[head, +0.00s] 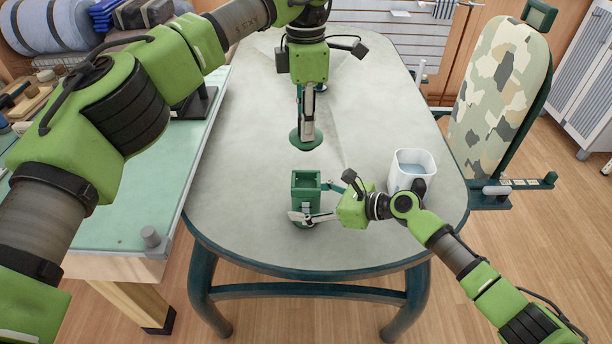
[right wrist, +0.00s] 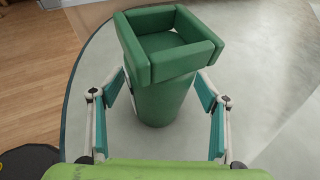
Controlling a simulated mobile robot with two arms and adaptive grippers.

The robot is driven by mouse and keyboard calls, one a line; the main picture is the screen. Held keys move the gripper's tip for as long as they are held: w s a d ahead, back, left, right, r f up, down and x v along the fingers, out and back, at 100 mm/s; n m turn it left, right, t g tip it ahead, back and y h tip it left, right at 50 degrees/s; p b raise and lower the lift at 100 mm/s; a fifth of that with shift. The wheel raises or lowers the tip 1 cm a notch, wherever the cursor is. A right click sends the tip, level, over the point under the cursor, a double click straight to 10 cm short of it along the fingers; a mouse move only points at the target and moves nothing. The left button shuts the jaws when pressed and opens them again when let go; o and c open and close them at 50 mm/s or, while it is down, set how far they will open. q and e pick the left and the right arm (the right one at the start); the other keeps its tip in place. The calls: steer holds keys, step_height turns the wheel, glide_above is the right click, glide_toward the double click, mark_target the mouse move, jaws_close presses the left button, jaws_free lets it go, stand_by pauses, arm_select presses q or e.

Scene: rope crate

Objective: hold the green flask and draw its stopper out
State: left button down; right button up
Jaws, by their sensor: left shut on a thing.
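The green flask (head: 306,184) stands upright near the table's front edge. Its square collar is open at the top and empty inside. It also fills the middle of the right wrist view (right wrist: 165,95).
A white container (head: 411,163) stands on the grey table (head: 245,160) to the right of the flask, close behind my right arm. A green-topped bench (head: 120,215) adjoins on the left. A camouflage-patterned chair (head: 500,90) stands at the right. The table's left part is clear.

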steer(key=shift+d+r, duration=0.1)
steer(key=v, duration=1.1)
steer(key=shift+s+d, duration=0.25)
steer(key=shift+d, duration=0.1)
